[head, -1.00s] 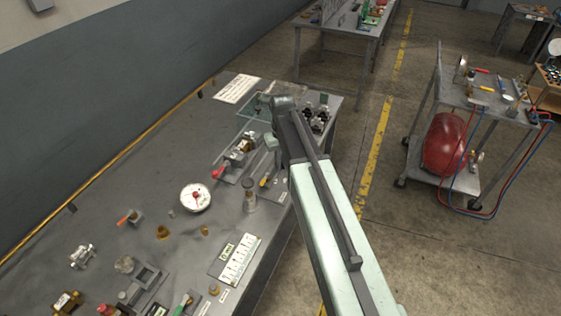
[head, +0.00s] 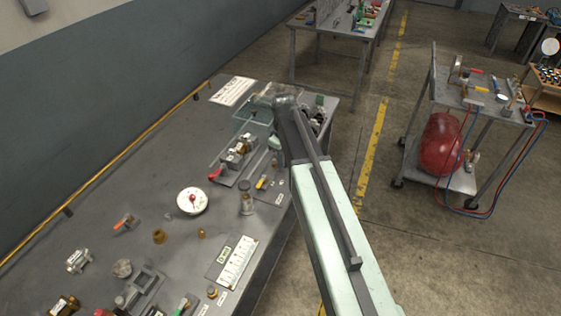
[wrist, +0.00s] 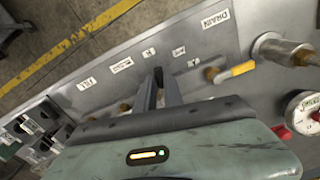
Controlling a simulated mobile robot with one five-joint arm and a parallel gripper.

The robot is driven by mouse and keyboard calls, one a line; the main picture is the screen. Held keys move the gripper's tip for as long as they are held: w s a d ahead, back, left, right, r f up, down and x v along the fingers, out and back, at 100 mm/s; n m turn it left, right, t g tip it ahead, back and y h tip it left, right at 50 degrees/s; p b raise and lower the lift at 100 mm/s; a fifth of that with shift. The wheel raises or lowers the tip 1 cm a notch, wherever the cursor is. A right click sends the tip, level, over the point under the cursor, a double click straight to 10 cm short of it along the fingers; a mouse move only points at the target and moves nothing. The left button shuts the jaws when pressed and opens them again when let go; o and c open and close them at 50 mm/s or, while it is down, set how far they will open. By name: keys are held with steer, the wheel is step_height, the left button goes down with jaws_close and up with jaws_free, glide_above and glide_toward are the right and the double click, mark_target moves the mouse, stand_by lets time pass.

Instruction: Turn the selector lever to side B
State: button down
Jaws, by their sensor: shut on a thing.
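My gripper (wrist: 160,78) shows in the wrist view, its two dark fingers close together over the bench edge by a row of small labels. It is shut on the selector lever, which is mostly hidden between and below the fingers, so its side cannot be told. Small label plates (wrist: 149,52) and (wrist: 178,51) lie just beyond the fingertips; their letters are too small to read. In the head view my arm hides the gripper and the lever at the bench's far right end.
A yellow lever (wrist: 236,70) by the DRAIN label (wrist: 215,19) and a metal cylinder (wrist: 283,48) stand right of the fingers. A gauge (head: 192,201) and a red-handled valve (head: 216,175) are on the bench (head: 130,190). A cart (head: 486,107) stands across the aisle.

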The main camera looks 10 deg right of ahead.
steer(key=shift+w+d+n, duration=0.15)
steer(key=shift+w+n, duration=0.05)
steer(key=shift+n, duration=0.4)
steer(key=shift+w+d+n, duration=0.15)
steer(key=shift+n, duration=0.45)
steer(key=c, duration=1.5)
jaws_free()
steer(key=shift+o, duration=0.2)
steer(key=shift+r, duration=0.1)
step_height(320, 180, up, 8)
steer(key=p, duration=0.7)
steer(key=shift+f+p, duration=0.2)
steer(key=shift+p, duration=0.2)
steer(key=shift+w, duration=0.1)
